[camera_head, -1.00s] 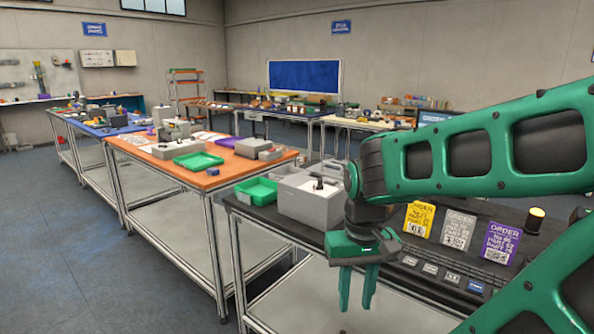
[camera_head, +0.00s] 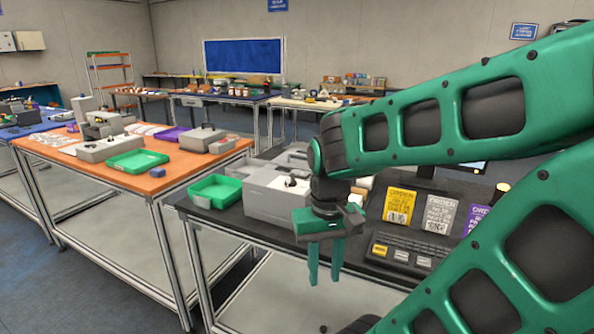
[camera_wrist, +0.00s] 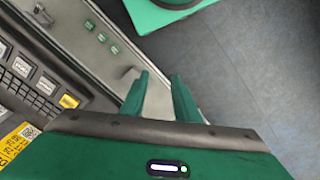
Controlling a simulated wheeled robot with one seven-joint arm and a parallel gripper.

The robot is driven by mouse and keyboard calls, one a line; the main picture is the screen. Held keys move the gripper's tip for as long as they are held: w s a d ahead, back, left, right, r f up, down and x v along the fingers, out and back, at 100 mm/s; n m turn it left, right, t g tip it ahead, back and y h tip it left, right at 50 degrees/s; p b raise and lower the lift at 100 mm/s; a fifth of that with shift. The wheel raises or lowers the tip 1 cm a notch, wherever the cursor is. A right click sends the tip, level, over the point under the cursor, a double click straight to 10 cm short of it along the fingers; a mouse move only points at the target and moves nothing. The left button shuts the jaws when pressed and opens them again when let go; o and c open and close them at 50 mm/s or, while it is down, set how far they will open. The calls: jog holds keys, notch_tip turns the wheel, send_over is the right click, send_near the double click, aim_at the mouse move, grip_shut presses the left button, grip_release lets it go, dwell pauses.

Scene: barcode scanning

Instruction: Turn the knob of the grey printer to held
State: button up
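A grey printer (camera_head: 270,203) with a dark knob (camera_head: 292,181) on its top stands on the black table, just left of my gripper in the head view. The knob's setting is too small to read. My gripper (camera_head: 325,281) hangs fingers down in front of the table's front edge, apart from the printer. Its two green fingers are parted with nothing between them. In the wrist view the gripper (camera_wrist: 158,82) is also open and empty, over the table edge and floor. The printer does not show in the wrist view.
A green tray (camera_head: 215,190) sits left of the printer. Order cards (camera_head: 399,206) and a row of keys (camera_head: 402,256) are to the right on the black table (camera_head: 235,229). An orange table (camera_head: 62,152) with other devices (camera_head: 201,138) stands to the left, across a gap.

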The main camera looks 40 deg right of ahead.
jog(key=shift+d, duration=0.1)
notch_tip(320, 180, up, 20)
jog(key=f+m, duration=0.1)
jog(key=m, duration=0.7)
send_over(290, 175)
notch_tip(290, 175, down, 10)
jog(key=shift+d+f, duration=0.1)
jog(key=shift+c, duration=0.3)
grip_shut()
